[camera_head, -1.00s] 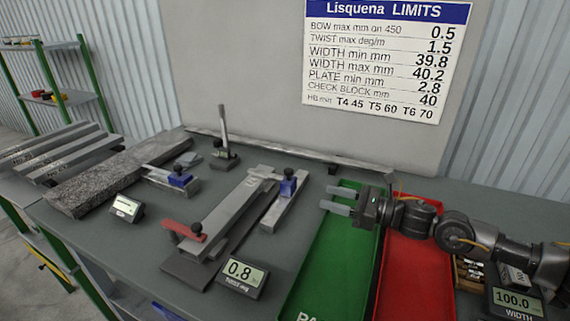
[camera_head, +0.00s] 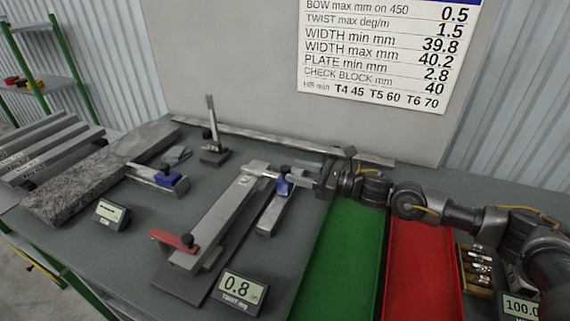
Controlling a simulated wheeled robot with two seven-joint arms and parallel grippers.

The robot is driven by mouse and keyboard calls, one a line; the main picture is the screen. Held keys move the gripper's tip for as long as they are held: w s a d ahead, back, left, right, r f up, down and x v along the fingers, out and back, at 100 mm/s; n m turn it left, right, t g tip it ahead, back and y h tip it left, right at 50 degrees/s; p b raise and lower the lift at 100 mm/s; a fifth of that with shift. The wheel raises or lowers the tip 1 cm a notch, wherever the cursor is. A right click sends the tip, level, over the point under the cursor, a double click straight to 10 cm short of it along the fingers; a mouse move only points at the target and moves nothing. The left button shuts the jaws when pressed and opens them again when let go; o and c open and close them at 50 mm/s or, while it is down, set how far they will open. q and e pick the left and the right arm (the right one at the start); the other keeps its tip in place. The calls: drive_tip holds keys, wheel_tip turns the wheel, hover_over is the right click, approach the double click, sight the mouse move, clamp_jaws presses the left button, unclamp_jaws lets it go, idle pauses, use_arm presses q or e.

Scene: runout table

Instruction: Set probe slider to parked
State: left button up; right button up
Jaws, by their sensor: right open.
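A blue slider block with a dark knob (camera_head: 283,186) sits on a short grey rail (camera_head: 270,215) beside the twist fixture; I take it to be the probe slider. My right gripper (camera_head: 291,174) comes in from the right with its two pale fingers spread. The fingertips are right at the blue block in the picture; whether they touch it or reach around it I cannot tell. A second blue block with a knob (camera_head: 167,178) sits on another rail at the left, away from the gripper. My left gripper is not in view.
The fixture holds a grey bar (camera_head: 222,220) with a red clamp (camera_head: 174,240). The twist display (camera_head: 242,289) reads 0.8. A green tray (camera_head: 345,255) and a red tray (camera_head: 418,265) lie below my right arm. An upright dark stand (camera_head: 213,140) is at the back.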

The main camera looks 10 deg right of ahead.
sight(285, 167)
drive_tip(key=x, duration=0.3)
drive_tip(key=shift+a+r+p, duration=0.15)
drive_tip(key=shift+a+p, duration=0.1)
drive_tip(key=shift+p, duration=0.15)
drive_tip(key=shift+w+a, duration=0.3)
clamp_jaws()
